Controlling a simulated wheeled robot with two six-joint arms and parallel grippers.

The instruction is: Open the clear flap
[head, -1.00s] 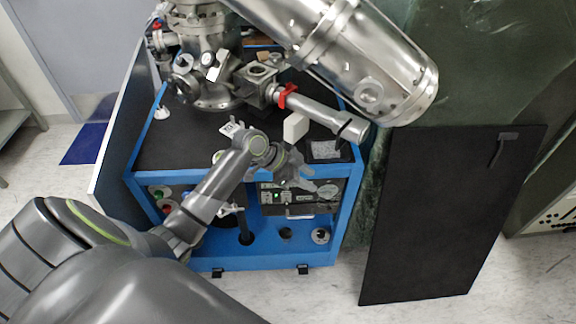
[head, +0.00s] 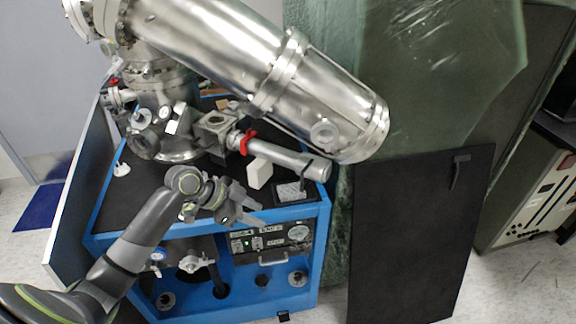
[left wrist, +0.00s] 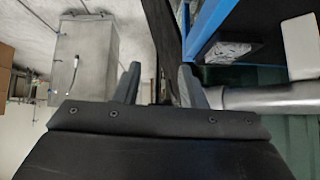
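The clear flap seems to be the greenish see-through sheet (head: 440,75) hanging at the back right in the head view. It hangs behind a black panel with a small dark handle (head: 415,240). Its lower part is hidden behind that panel. My left gripper (head: 250,207) is over the front edge of the blue cart, to the left of the sheet and apart from it. In the left wrist view its two fingers (left wrist: 160,85) stand apart with nothing gripped between them. My right gripper is not in view.
The blue cart (head: 325,235) carries a large steel vacuum chamber (head: 250,60); its tube with a red clamp (head: 290,157) sticks out close to my left gripper. A white instrument cabinet (head: 535,205) stands at the far right.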

